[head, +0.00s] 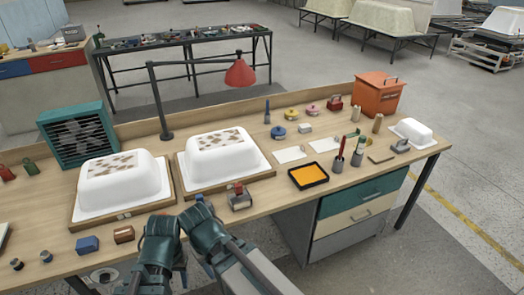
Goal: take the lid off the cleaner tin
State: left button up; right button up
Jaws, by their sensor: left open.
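An orange lidded box (379,95) with a handle on top and a dark label stands at the back right of the bench. Its lid looks closed. I cannot tell for sure that it is the cleaner tin; no other label is readable. My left gripper (163,224) is open at the bench's front edge, below the left tub shell, far from the orange box. My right gripper (203,211) is close beside it, near a small blue-topped item (199,198); its jaws are hard to make out.
Two white tub shells (222,158) (124,180) sit on wooden boards. A red-topped metal item (239,199), a black tray with orange inside (309,176) and round blue (278,132) and yellow (291,113) items lie rightward. A red lamp (240,73) overhangs the bench.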

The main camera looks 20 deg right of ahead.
aim_at(277, 130)
jog(key=i+l, duration=0.2)
jog(key=l, duration=0.25)
jog(key=i+l+z, duration=0.15)
jog(key=l, duration=0.3)
jog(key=i+l, duration=0.35)
jog(key=i+l+z, duration=0.15)
jog(key=l, duration=0.35)
jog(key=i+l+z, duration=0.1)
jog(key=i, duration=0.45)
